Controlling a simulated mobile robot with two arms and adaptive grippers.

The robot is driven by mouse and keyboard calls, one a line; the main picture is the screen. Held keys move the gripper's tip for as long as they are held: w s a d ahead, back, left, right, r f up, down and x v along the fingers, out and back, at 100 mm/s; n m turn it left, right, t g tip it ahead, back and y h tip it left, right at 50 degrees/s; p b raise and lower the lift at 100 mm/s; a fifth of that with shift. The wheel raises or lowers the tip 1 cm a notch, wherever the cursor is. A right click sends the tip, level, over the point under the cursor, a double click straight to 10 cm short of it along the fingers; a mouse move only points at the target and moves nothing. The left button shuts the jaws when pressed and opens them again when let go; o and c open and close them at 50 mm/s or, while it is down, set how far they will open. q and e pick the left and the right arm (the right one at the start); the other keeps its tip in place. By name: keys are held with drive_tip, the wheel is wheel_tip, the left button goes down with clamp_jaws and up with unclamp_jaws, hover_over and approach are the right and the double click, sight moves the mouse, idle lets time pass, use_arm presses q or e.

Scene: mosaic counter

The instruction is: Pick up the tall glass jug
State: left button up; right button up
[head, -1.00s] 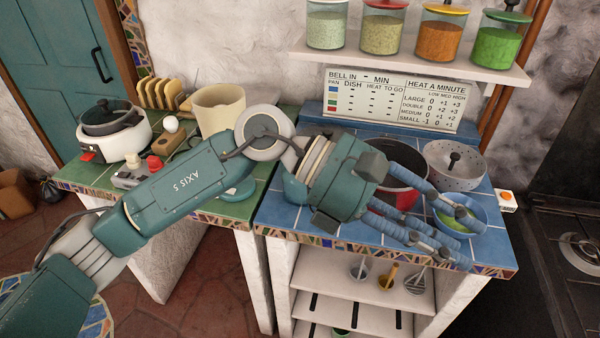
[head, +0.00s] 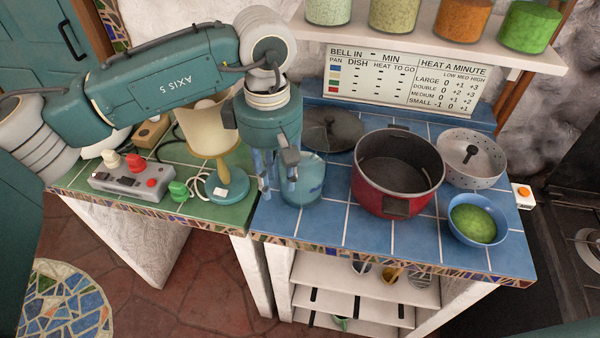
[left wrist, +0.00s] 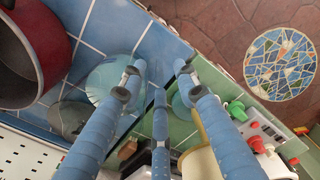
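The tall glass jug (head: 308,187) is clear blue-tinted glass. It stands upright on the blue-tiled counter near its left end, partly behind my left gripper's fingers. In the left wrist view the jug (left wrist: 102,80) is seen from above, beside one blue finger on its left. My left gripper (head: 274,182) points down just left of the jug. Its fingers are spread apart, with nothing between them. I cannot tell whether a finger touches the glass. My right gripper is not in view.
A red pot (head: 372,190) stands right of the jug, with a dark lid (head: 333,128) behind. A lamp (head: 227,187) stands close on the left on the green counter.

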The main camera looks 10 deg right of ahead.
sight(278, 192)
use_arm(q)
drive_tip(key=shift+w+f, duration=0.1)
drive_tip(key=shift+f, duration=0.25)
wheel_tip(278, 192, down, 4)
drive_tip(key=shift+r+p, duration=0.2)
drive_tip(key=shift+p, duration=1)
drive_tip(key=shift+f, duration=0.55)
clamp_jaws()
drive_tip(key=shift+w+d+r, duration=0.1)
drive_tip(key=shift+w+r, duration=0.05)
drive_tip(key=shift+r, duration=0.1)
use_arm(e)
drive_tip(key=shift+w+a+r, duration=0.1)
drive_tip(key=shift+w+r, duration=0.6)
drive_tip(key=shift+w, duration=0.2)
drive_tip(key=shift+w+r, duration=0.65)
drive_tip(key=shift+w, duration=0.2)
